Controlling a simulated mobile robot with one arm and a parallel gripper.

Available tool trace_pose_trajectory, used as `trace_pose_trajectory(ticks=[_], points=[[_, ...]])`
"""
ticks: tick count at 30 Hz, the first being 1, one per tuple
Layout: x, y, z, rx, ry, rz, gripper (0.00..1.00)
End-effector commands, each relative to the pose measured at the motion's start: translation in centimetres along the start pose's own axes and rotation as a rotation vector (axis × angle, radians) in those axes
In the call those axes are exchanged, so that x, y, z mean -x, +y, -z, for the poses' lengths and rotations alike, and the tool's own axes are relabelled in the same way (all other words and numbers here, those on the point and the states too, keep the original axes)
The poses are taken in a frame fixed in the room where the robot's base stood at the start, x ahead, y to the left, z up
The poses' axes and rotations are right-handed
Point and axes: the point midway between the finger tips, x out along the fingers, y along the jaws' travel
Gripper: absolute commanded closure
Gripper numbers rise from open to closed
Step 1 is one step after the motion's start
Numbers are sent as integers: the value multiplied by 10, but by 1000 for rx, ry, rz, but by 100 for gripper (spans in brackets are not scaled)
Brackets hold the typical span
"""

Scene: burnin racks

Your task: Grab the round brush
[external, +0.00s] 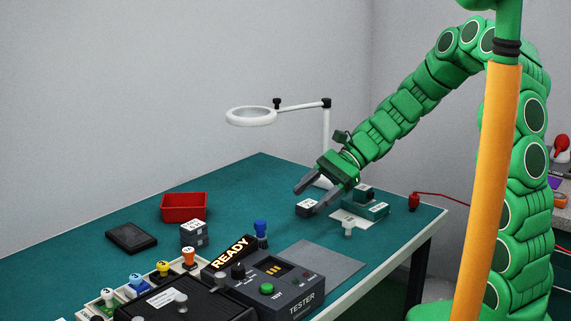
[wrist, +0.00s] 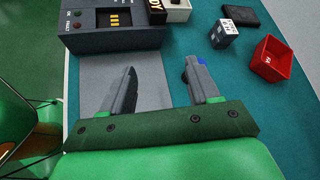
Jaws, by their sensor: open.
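I cannot make out a round brush for certain in either view. My gripper (external: 305,199) is open above the right part of the teal bench (external: 290,178). Its two fingers also show in the wrist view (wrist: 160,80), spread wide with nothing between them. In the external view a small dark block with a pale top (external: 307,208) appears by the fingertips; I cannot tell its depth from them. A small white stub-like piece (external: 348,229) stands to the right. A blue-topped knob (external: 261,229) stands behind the tester, and its blue top partly shows behind a finger in the wrist view.
The tester box (external: 290,290) and a grey mat (external: 327,262) are at the front. A green device (external: 370,209) sits right of my gripper. A ring lamp (external: 250,116) stands behind. A red bin (external: 184,207), labelled blocks (external: 194,233) and coloured knobs (external: 163,268) lie left.

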Motion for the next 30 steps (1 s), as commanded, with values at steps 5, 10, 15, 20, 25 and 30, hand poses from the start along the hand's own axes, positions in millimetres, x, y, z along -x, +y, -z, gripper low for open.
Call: trace_pose_trajectory(ticks=[5, 10, 15, 20, 25, 30], points=[[-28, -22, 24, -150, -51, 52, 39], [-51, -38, 49, -292, -85, 95, 39], [-66, -47, 68, -389, -103, 125, 39], [-71, -51, 76, -426, -108, 136, 39], [-80, -53, 75, -428, -109, 137, 39], [-93, -55, 74, -428, -108, 138, 39]])
